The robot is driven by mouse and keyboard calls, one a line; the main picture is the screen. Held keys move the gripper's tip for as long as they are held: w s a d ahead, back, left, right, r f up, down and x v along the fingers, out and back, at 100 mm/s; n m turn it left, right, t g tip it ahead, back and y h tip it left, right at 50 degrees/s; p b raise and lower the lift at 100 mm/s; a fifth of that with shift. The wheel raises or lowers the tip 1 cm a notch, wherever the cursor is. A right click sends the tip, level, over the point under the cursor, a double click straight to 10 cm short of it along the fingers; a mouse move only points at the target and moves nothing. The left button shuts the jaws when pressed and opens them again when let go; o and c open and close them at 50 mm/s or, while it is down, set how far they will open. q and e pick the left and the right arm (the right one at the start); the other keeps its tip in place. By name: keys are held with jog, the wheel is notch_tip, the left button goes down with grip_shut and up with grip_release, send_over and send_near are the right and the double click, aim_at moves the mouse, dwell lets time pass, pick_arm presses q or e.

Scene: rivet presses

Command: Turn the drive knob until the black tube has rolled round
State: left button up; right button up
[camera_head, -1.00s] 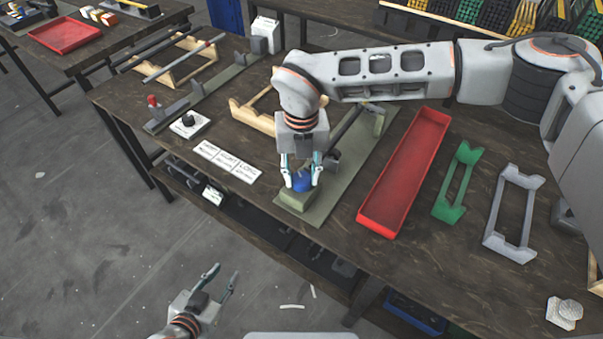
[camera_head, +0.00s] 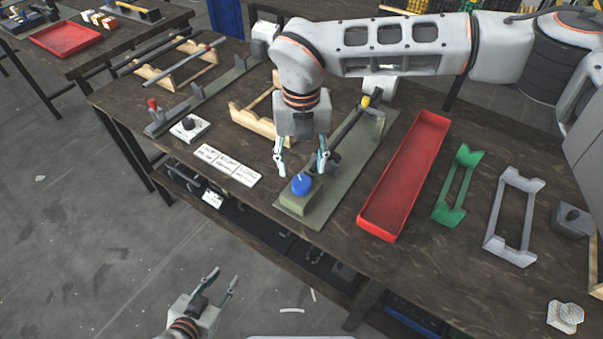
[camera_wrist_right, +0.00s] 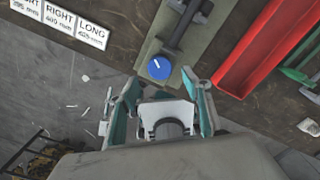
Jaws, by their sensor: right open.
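The blue drive knob (camera_head: 301,184) has a white line and sits on the green block at the near end of the green rig (camera_head: 346,185). It also shows in the right wrist view (camera_wrist_right: 160,67), uncovered. The black tube (camera_head: 348,125) lies along the rig behind it, with a yellow piece (camera_head: 365,101) at its far end. My right gripper (camera_head: 300,168) is open and empty, raised above and behind the knob, apart from it. It partly hides the rig. My left gripper (camera_head: 225,283) is open and empty over the floor, in front of the table.
A long red tray (camera_head: 405,175) lies right of the rig, with a green cradle (camera_head: 457,184) and a grey cradle (camera_head: 514,212) beyond. White label cards (camera_head: 227,166) and a wooden cradle (camera_head: 252,118) are left of it.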

aim_at(302, 182)
notch_tip(302, 182, up, 6)
jog(key=shift+r, duration=0.2)
dwell(0.3)
